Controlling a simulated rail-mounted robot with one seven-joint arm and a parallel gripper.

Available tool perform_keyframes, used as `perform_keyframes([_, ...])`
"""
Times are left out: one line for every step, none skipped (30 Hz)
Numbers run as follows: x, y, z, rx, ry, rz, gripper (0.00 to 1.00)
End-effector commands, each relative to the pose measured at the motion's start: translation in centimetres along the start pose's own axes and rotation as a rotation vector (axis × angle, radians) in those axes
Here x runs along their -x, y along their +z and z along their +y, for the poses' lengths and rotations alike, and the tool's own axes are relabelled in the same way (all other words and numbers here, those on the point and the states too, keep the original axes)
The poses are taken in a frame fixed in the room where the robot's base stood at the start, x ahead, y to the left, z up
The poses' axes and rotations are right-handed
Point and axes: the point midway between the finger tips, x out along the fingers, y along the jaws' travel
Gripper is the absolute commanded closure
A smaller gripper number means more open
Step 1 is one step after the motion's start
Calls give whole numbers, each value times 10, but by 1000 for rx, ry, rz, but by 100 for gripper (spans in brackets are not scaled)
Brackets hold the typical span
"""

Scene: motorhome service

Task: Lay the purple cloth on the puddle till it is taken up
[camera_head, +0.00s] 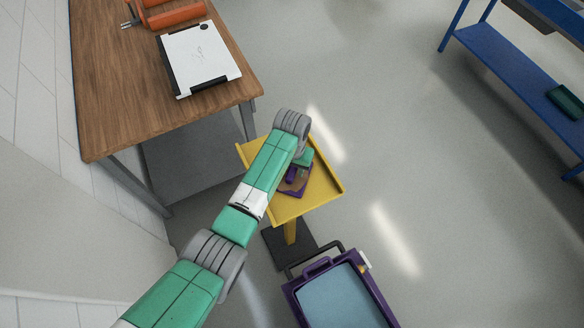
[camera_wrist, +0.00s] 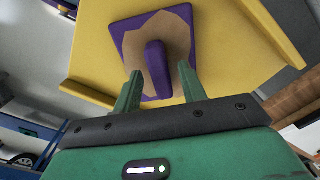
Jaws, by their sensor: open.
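In the wrist view, a flat purple square, seemingly the cloth (camera_wrist: 187,13), lies on a yellow stand (camera_wrist: 92,50). An irregular tan-brown patch (camera_wrist: 133,46) shows over its middle; I cannot tell whether this is the puddle or a stain in the cloth. A purple upright grip (camera_wrist: 157,66) rises from the patch. My gripper (camera_wrist: 160,71) is open, with one green finger on each side of the grip; contact is not clear. In the head view, my gripper (camera_head: 303,160) is over the yellow stand (camera_head: 325,188), and my arm partly hides the purple piece (camera_head: 291,187).
A wooden bench (camera_head: 125,85) with a white-topped device (camera_head: 200,57) and an orange object (camera_head: 172,14) stands at upper left. A purple-framed cart (camera_head: 292,289) is below the stand. A blue shelf (camera_head: 490,50) is at upper right. Grey floor between is clear.

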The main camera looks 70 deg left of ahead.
Motion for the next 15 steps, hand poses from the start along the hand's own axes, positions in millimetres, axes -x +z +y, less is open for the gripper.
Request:
perform_keyframes([12,-1,0,0,1,4,59])
perform_keyframes([20,-1,0,0,1,4,59])
perform_keyframes([31,-1,0,-1,1,5,59])
perform_keyframes([39,-1,1,-1,0,6,59])
perform_keyframes([47,-1,0,-1,0,5,59])
perform_keyframes([57,0,0,-1,0,5,59])
perform_keyframes([64,-1,1,-1,0,5,59])
perform_keyframes([71,-1,1,-2,1,6,59])
perform_keyframes([79,-1,1,-2,0,5,59])
perform_keyframes([85,0,1,-2,1,4,59])
perform_keyframes([90,-1,0,-1,1,4,59])
perform_keyframes([96,-1,0,-1,1,4,59])
perform_keyframes([100,-1,0,-1,1,3,59])
perform_keyframes([103,-1,0,-1,0,3,59])
perform_keyframes([106,0,0,-1,0,2,59])
